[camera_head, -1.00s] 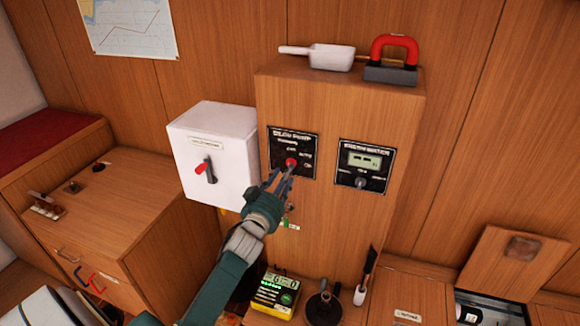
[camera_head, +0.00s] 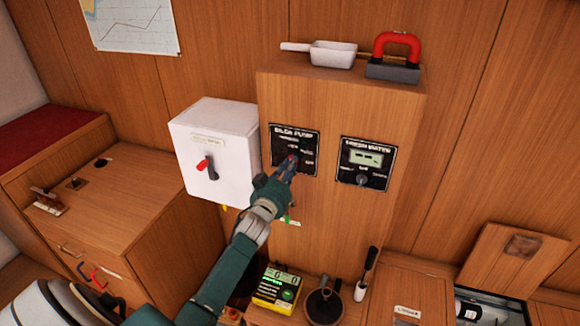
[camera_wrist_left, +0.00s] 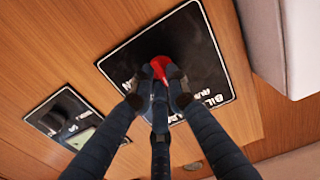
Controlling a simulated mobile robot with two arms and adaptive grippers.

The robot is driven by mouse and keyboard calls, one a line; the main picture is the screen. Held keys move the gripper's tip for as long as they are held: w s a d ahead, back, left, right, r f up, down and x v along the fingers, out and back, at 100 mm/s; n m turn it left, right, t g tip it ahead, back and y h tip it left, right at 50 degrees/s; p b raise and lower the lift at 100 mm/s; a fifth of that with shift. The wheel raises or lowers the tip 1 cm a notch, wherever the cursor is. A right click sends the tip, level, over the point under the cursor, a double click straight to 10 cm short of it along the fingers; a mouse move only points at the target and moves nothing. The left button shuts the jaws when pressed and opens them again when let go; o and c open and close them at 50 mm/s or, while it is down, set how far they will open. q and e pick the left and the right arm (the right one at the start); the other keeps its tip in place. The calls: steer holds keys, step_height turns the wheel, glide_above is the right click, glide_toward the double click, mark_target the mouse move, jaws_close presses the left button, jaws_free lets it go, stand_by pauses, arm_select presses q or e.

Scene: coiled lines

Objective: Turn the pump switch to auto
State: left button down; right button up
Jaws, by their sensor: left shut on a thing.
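The bilge pump panel (camera_head: 283,138) is a black plate on the front of the wooden cabinet; it fills the middle of the left wrist view (camera_wrist_left: 205,50). Its red knob (camera_wrist_left: 160,66) shows between my left fingertips. My left gripper (camera_head: 289,163) reaches up to the panel from the lower left. In the left wrist view my left gripper (camera_wrist_left: 159,88) is shut on the red knob, its dark fingers around it. The gripper covers most of the knob in the head view, and some panel lettering is hidden. My right gripper is not in view.
A fresh water panel (camera_head: 366,164) with a small display sits right of the pump panel. A white box (camera_head: 216,152) with a red-handled switch is at left. A white scoop (camera_head: 333,54) and a red-handled block (camera_head: 394,58) lie on top.

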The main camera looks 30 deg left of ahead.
arm_select(q)
steer(key=shift+m, duration=0.4)
steer(key=shift+d+f+m+b, duration=0.15)
steer(key=shift+m+b, duration=0.3)
steer(key=shift+m, duration=1.55)
steer(key=shift+a+f+m+b, duration=0.1)
steer(key=shift+m+b, duration=0.3)
steer(key=shift+m, duration=1.6)
steer(key=c, duration=1.7)
jaws_free()
steer(key=shift+d, duration=0.1)
